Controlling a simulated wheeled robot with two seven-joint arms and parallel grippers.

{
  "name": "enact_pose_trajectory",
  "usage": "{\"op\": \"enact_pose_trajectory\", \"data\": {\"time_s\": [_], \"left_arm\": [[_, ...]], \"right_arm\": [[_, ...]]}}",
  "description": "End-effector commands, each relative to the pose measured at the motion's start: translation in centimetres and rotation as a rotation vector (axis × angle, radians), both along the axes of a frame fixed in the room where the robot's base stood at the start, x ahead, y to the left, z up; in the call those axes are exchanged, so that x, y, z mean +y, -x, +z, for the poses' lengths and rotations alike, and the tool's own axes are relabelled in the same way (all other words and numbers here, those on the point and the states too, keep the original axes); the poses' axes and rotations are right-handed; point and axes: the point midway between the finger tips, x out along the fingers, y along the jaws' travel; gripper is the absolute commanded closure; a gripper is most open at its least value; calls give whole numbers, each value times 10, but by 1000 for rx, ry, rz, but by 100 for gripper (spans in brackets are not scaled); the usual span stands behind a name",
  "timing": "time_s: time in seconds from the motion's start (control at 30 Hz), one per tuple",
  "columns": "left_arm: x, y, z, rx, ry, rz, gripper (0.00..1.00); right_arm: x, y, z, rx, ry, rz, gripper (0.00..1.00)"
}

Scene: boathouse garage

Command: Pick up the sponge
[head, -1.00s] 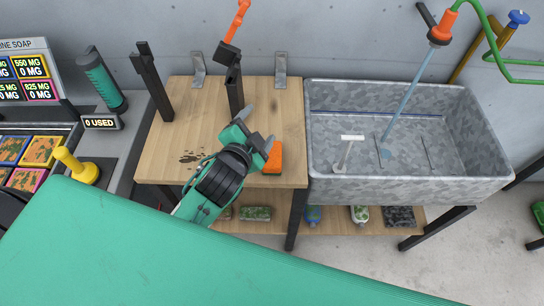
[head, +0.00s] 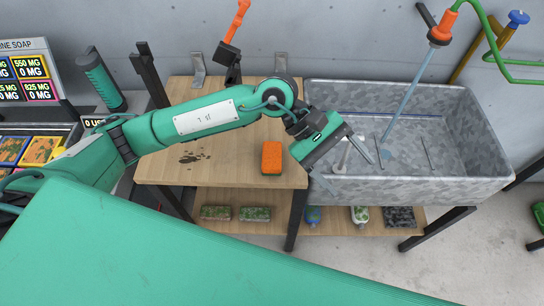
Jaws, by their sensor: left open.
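An orange sponge (head: 271,156) lies on the wooden tabletop (head: 220,165), close to its front right edge. It is fully in view, and nothing touches it. My left gripper (head: 350,168) is to the right of the sponge, at the front left part of the grey sink. Its jaws are apart, and I see nothing between them. The left arm reaches across above the tabletop behind the sponge. My right gripper is not in view.
A mottled grey sink (head: 490,140) stands to the right, with a tap and a green hose (head: 490,30) above it. Mottled blocks (head: 255,214) and bottles (head: 360,214) sit on the lower shelf. A dark stain (head: 192,158) marks the tabletop.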

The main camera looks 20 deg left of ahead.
Motion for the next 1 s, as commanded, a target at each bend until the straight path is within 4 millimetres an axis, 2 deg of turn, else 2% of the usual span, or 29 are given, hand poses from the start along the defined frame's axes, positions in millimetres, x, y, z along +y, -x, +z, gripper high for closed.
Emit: {"op": "enact_pose_trajectory", "data": {"time_s": [0.1,0.17,0.3,0.4,0.57,0.9,1.0], "left_arm": [[49,-32,-33,-224,-298,-119,25],[75,-48,-43,-308,-436,-172,25],[130,-79,-49,-426,-697,-262,25],[156,-92,-47,-463,-815,-299,25],[173,-99,-51,-477,-892,-323,25],[174,-99,-113,-476,-893,-324,25],[174,-99,-124,-477,-892,-323,25]], "right_arm": [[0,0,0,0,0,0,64],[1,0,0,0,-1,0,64],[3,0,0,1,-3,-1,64],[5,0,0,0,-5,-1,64],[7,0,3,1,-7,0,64],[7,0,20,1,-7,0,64],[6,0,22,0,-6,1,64]]}}
